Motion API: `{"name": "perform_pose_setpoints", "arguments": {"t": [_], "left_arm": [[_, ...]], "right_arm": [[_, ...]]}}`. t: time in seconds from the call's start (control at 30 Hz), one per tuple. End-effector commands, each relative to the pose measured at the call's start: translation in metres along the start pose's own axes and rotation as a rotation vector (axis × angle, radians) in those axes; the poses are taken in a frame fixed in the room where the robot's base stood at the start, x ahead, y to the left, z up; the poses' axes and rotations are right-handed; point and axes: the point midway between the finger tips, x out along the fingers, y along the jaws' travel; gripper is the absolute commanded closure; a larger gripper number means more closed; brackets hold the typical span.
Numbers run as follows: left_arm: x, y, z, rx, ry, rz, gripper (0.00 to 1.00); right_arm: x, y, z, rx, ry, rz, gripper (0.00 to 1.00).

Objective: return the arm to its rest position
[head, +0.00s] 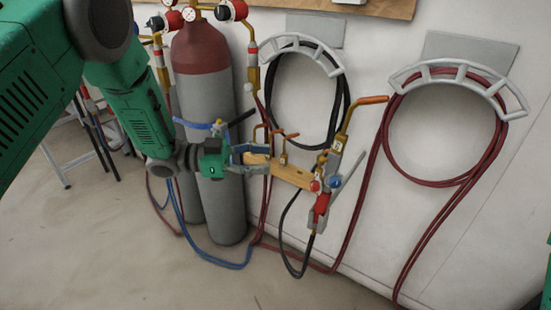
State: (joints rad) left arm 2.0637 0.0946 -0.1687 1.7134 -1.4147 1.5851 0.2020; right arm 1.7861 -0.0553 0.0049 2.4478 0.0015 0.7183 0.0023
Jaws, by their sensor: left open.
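My left arm (135,105) is green with dark joints and comes in from the upper left, reaching down toward the middle of the head view. My left gripper (254,156) is open, in front of the grey gas cylinder and close to the left end of a wooden torch holder (291,173). I cannot tell whether its fingers touch the holder. I see nothing held between them. A sliver of green at the lower right edge may be part of my right arm. My right gripper is not in view.
Red-topped grey gas cylinders (219,110) with gauges stand behind the left arm. Brass torches (323,195) sit at the holder. Black hose (273,100) and dark red hose (388,140) hang on white wall racks. Hoses trail on the floor (110,245), which is otherwise clear in front.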

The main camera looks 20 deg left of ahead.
Motion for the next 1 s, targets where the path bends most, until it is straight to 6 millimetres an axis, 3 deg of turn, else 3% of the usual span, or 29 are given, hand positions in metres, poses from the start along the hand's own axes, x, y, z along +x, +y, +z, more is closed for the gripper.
{"name": "perform_pose_setpoints", "arguments": {"t": [0.43, 0.53, 0.67, 0.77, 0.8, 0.9, 1.0], "left_arm": [[0.0, 0.0, 0.001, -0.002, -0.002, -0.003, 0.59], [0.002, 0.003, 0.013, -0.033, -0.027, -0.049, 0.59], [0.003, 0.016, 0.064, -0.162, -0.147, -0.229, 0.59], [-0.012, 0.048, 0.126, -0.328, -0.336, -0.414, 0.59], [-0.022, 0.065, 0.15, -0.397, -0.422, -0.481, 0.59], [-0.054, 0.117, 0.197, -0.557, -0.635, -0.612, 0.59], [-0.09, 0.177, 0.227, -0.706, -0.848, -0.706, 0.59]], "right_arm": [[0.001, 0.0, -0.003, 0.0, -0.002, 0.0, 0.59], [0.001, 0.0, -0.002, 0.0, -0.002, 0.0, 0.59], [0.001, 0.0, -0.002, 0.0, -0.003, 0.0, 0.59], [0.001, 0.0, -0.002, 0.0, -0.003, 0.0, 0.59], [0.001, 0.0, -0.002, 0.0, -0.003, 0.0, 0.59], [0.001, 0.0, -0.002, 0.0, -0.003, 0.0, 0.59], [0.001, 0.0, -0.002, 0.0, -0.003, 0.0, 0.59]]}}
